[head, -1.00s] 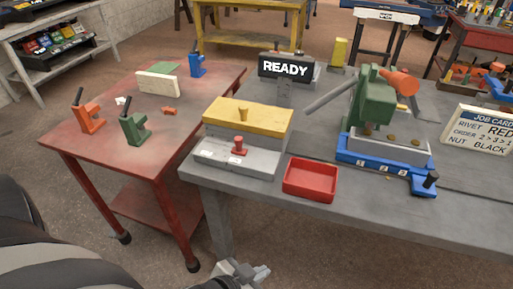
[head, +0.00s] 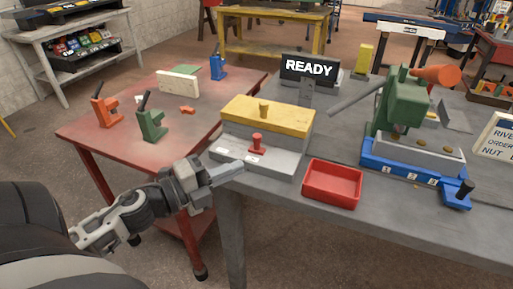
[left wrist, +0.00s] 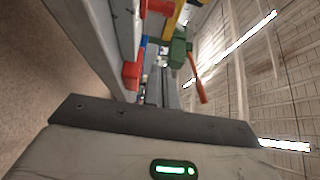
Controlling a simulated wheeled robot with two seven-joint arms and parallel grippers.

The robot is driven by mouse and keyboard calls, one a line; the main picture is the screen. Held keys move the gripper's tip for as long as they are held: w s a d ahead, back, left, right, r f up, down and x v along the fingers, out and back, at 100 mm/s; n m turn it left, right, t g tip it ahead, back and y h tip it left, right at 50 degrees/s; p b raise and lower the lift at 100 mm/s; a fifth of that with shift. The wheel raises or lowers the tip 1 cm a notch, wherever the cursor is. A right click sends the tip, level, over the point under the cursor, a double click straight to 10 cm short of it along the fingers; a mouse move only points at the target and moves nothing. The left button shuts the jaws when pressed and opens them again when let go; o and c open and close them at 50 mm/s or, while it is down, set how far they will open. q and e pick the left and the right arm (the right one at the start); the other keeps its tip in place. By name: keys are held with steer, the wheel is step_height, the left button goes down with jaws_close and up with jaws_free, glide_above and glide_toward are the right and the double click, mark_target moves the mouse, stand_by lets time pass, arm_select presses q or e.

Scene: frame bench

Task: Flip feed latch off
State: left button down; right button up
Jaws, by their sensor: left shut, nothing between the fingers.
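A grey box (head: 262,168) with a yellow lid (head: 268,117) stands at the near left corner of the grey bench. A small red knob (head: 257,144) stands upright on its front ledge, with white labels near it; their text is too small to read. I cannot tell for certain which part is the feed latch. My left gripper (head: 236,168) is shut and empty, its tips pointing right, close to the box's front left corner and left of the red knob. I cannot tell if it touches the box. My right gripper is not in view.
A red tray (head: 333,184) sits right of the box. A green press (head: 402,107) with an orange end stands on a blue base (head: 390,172) further right. A READY sign (head: 310,69) stands behind. The red table (head: 185,130) at left holds orange, green and blue clamp-like pieces.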

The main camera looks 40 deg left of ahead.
mark_target(257, 143)
arm_select(q)
steer(key=p+x, duration=0.2)
steer(key=x, duration=0.8)
steer(key=shift+w+r+p, duration=0.15)
steer(key=shift+w+p, duration=0.05)
steer(key=shift+p, duration=0.15)
steer(key=a, duration=0.3)
steer(key=shift+s+a+f, duration=0.1)
steer(key=shift+a+f, duration=0.1)
steer(key=shift+f, duration=0.05)
steer(key=shift+a, duration=0.35)
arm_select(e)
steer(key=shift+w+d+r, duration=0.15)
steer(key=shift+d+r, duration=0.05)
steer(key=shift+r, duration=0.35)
arm_select(q)
steer(key=shift+b, duration=0.3)
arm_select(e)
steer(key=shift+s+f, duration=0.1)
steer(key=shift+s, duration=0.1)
